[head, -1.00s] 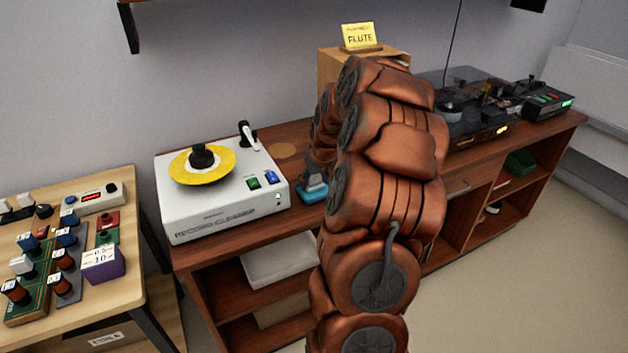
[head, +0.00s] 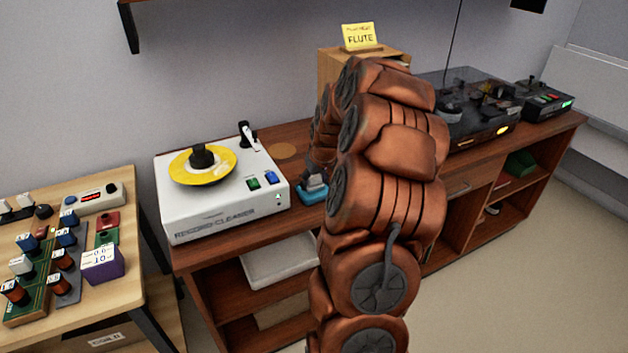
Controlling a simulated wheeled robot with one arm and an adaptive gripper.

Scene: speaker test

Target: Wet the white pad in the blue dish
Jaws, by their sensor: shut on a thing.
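The blue dish (head: 312,196) sits on the wooden cabinet top, just right of the white record cleaner. My gripper (head: 314,173) is at the dish, small and partly hidden behind my copper-coloured arm. It is shut on a small pale piece (head: 314,183), which looks like the white pad, over the dish. I cannot tell whether the pad touches the dish's bottom or any liquid.
A wooden box (head: 330,75) with a yellow FLUTE sign (head: 361,37) and a turntable (head: 470,110) stand behind and right. A side table (head: 120,290) holds several small devices.

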